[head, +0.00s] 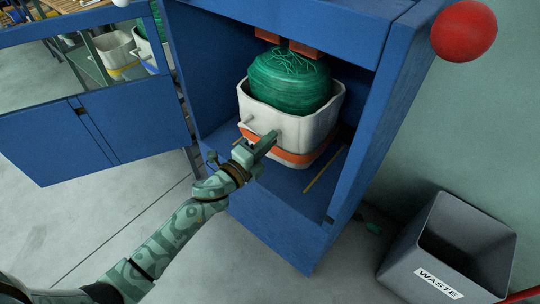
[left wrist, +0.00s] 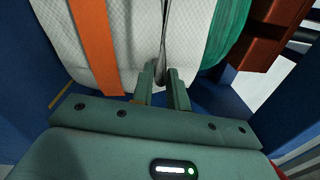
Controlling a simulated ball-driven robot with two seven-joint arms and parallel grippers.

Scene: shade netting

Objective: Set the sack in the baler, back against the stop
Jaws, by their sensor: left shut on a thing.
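The white sack (head: 315,128) has an orange band near its base and green netting (head: 290,80) bulging from its top. It is upright inside the blue baler (head: 372,150), low over or on the chamber floor; I cannot tell if it touches. My left gripper (head: 262,151) is shut on a grey strap at the sack's front. In the left wrist view my fingers (left wrist: 163,90) pinch this strap, with the white sack (left wrist: 135,35) just ahead. The sack hides the chamber's back, so its contact with a stop is not visible. My right gripper is out of view.
Red-brown blocks (head: 305,49) hang above the netting. A yellow line (head: 325,170) marks the chamber floor at right. The baler's windowed door (head: 130,125) stands open at left.

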